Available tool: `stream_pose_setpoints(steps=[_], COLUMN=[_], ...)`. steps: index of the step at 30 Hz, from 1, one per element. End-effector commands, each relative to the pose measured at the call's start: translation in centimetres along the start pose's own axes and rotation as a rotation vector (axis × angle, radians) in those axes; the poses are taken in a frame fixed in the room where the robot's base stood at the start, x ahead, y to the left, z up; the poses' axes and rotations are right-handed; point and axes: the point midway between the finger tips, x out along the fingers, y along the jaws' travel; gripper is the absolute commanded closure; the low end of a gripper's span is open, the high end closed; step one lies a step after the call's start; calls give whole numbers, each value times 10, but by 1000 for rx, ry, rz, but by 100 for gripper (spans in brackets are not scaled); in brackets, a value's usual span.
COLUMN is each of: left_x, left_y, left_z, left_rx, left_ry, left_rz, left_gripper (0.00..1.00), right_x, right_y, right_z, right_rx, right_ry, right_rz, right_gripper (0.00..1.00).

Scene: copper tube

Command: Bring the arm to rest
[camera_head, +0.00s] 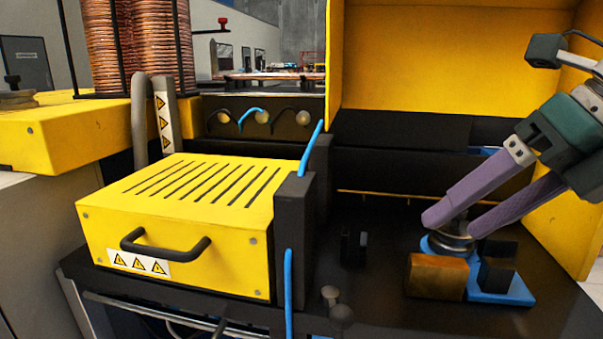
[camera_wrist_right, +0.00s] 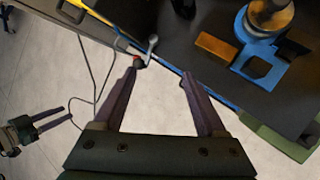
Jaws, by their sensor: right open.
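My right gripper (camera_head: 455,222) comes in from the right in the head view. Its two purple fingers are apart and nothing shows between them. In that view they overlap the round metal piece (camera_head: 447,243) on the blue fixture (camera_head: 515,292). In the right wrist view the open fingers (camera_wrist_right: 160,73) are over pale floor beside the dark bench's edge, with the blue fixture (camera_wrist_right: 243,66) off to the upper right, clear of them. Another gripper (camera_wrist_right: 67,113), seemingly my left one, shows small at the wrist view's left, fingers apart and empty. It is outside the head view.
A copper-brown block (camera_head: 436,276) sits at the fixture's front. A yellow slotted box with a black handle (camera_head: 165,245) fills the left of the bench. A yellow hood (camera_head: 450,60) rises behind and at the right. Thin cables (camera_wrist_right: 90,75) hang by the bench edge.

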Motion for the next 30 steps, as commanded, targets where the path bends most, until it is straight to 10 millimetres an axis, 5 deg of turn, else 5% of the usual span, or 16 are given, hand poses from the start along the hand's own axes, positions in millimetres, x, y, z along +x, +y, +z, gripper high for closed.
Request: stream_pose_setpoints(steps=[7,9,12,14,16,20,24,27,30], left_x=[-13,-20,-29,-34,-40,-51,-62,-68,-74], left_y=[-2,-2,-3,-3,-3,-3,-3,-2,-2], left_z=[-4,-6,-8,-10,-11,-15,-18,-20,-22], left_rx=[5,5,6,6,6,5,3,0,-3], left_ry=[-2,-2,-3,-4,-4,-5,-5,-5,-4], left_rz=[-4,-4,-5,-5,-5,-4,-2,0,2], left_gripper=[56,56,56,56,56,56,56,56,56], right_x=[-8,-32,-81,-107,-127,-125,-86,-60,-47], right_y=[123,166,196,189,161,78,4,-14,-8], right_z=[10,23,54,74,90,82,6,-69,-144], right_rx=[102,219,500,714,1000,1599,2233,2569,2808], right_ry=[-148,-243,-420,-535,-665,-868,-961,-926,-824], right_rz=[506,730,1026,1151,1232,1186,848,511,150], right_gripper=[26,26,26,26,26,26,26,26,26])
